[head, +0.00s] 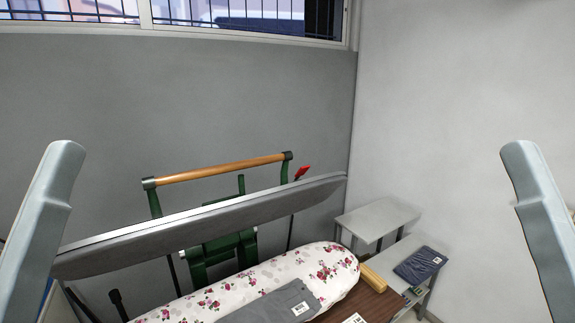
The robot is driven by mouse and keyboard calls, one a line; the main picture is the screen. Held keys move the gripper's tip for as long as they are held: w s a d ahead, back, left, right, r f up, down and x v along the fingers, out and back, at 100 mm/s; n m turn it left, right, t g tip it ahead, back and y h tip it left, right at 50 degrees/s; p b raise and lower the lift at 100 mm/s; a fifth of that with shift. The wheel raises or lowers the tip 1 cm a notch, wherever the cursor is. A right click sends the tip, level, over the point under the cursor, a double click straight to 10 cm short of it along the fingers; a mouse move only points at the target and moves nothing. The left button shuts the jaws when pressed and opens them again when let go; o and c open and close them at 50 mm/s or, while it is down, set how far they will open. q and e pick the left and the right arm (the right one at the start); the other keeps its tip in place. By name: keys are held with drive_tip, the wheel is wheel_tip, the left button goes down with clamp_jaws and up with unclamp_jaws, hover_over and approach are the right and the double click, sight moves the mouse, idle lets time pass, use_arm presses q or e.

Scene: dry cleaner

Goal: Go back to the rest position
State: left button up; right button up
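My two grey arms rise at the picture's sides, the left one (45,215) along the left edge and the right one (540,215) along the right edge. Both show only rounded upper links standing roughly upright, well apart from each other. Neither gripper is in the picture, so I cannot see their fingers or whether they hold anything. Nothing in view touches the visible arm parts, though the left arm overlaps the end of a long grey board (210,224) in the picture.
A floral padded ironing surface (335,260) carries a grey folded garment (265,306) at the bottom centre. Behind stands a green frame with a wooden handle (215,171). Right are a small grey table (375,217) and a dark folded garment (420,264). Space between the arms above is clear.

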use_arm(q)
wheel_tip(320, 180, up, 8)
drive_tip(key=p, duration=0.5)
use_arm(e)
wheel_tip(320, 180, up, 8)
idle(0.4)
use_arm(q)
wheel_tip(320, 180, down, 60)
drive_tip(key=b, duration=6)
drive_tip(key=shift+f+b, duration=0.2)
drive_tip(key=shift+b, duration=0.2)
use_arm(e)
wheel_tip(320, 180, down, 60)
drive_tip(key=shift+f, duration=0.2)
